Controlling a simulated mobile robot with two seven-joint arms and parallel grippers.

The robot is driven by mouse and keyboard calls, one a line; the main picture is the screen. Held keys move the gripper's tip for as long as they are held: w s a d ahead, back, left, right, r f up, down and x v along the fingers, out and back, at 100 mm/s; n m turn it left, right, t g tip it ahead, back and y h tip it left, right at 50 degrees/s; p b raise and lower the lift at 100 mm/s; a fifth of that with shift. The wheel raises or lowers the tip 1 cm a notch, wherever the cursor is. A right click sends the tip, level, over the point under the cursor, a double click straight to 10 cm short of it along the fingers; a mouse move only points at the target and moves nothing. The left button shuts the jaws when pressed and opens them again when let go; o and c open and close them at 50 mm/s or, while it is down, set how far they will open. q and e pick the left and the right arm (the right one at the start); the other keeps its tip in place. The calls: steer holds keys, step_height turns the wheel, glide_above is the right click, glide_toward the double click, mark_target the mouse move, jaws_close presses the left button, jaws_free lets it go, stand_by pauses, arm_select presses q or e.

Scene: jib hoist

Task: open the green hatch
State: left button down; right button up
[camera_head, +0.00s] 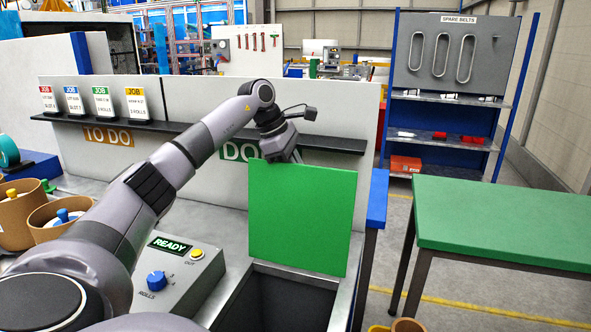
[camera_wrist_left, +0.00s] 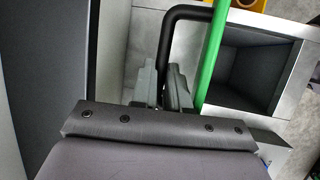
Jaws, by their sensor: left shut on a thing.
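The green hatch (camera_head: 303,215) stands upright at the back edge of a dark square opening (camera_head: 285,302) in the grey bench. In the left wrist view the hatch (camera_wrist_left: 211,55) shows edge-on, with the opening (camera_wrist_left: 240,72) beside it. My left gripper (camera_head: 284,156) is at the hatch's top edge, its fingertips partly hidden behind the panel. In the left wrist view my left gripper (camera_wrist_left: 162,88) is shut on the hatch's black bar handle (camera_wrist_left: 172,40). My right gripper is in neither view.
A control box with a READY display (camera_head: 168,246), blue knob and yellow button stands left of the opening. A grey panel with a black shelf (camera_head: 335,144) holding job cards rises behind. A green-topped table (camera_head: 510,220) stands at right, with a floor gap between.

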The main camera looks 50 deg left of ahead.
arm_select(q)
steer(key=shift+d+f, duration=0.1)
steer(key=shift+f, duration=0.3)
steer(key=c, duration=1.1)
jaws_free()
steer(key=shift+r, duration=0.15)
steer(key=v, duration=0.7)
steer(key=shift+r, duration=0.35)
